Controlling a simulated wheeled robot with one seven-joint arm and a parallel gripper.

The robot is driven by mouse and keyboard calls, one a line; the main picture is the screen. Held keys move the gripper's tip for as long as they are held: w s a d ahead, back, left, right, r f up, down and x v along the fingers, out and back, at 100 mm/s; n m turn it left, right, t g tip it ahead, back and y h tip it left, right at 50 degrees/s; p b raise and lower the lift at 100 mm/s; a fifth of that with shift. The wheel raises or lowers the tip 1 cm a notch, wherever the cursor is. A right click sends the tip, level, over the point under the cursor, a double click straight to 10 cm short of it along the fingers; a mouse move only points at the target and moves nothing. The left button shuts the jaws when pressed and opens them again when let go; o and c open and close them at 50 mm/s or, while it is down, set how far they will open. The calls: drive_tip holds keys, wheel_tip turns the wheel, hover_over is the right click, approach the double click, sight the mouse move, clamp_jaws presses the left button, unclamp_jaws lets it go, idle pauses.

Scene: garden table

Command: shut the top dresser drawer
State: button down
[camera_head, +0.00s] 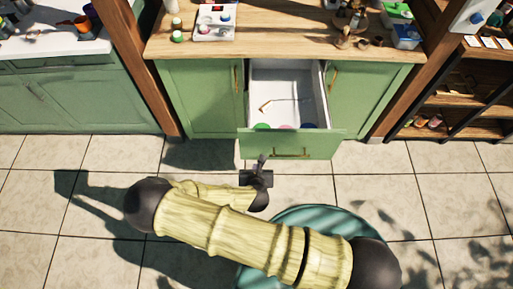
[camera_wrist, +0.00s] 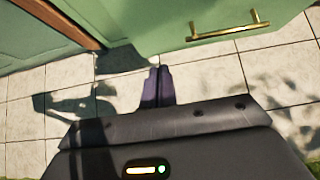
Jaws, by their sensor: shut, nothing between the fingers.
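The top drawer (camera_head: 287,92) of the green dresser (camera_head: 203,98) stands pulled well out, its white inside showing. A small tan tool and several coloured round items lie in it. Its green front (camera_head: 312,146) carries a brass handle (camera_head: 291,153); the handle also shows at the top of the wrist view (camera_wrist: 229,32). My gripper (camera_head: 262,160) is just in front of the drawer's front, left of the handle in the head view. In the wrist view my gripper's fingers (camera_wrist: 158,72) are together and empty, below and left of the handle. I cannot tell whether they touch the drawer.
The wooden dresser top (camera_head: 275,45) holds a white tray (camera_head: 215,22), small jars and a blue-and-white box (camera_head: 406,37). A dark shelf unit (camera_head: 470,95) stands at right, green cabinets (camera_head: 70,98) at left. Tiled floor (camera_head: 95,190) in front is mostly clear.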

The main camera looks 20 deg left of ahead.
drive_tip(key=shift+w+f, duration=0.1)
drive_tip(key=p, duration=0.2)
approach(257, 146)
wheel_tip(257, 146, down, 3)
drive_tip(key=w, duration=0.1)
drive_tip(key=w+p, duration=0.1)
drive_tip(key=w+a, duration=0.1)
drive_tip(key=shift+f, duration=0.35)
drive_tip(key=shift+w+a+f, duration=0.15)
drive_tip(key=shift+w+a, duration=0.05)
drive_tip(key=shift+w, duration=0.35)
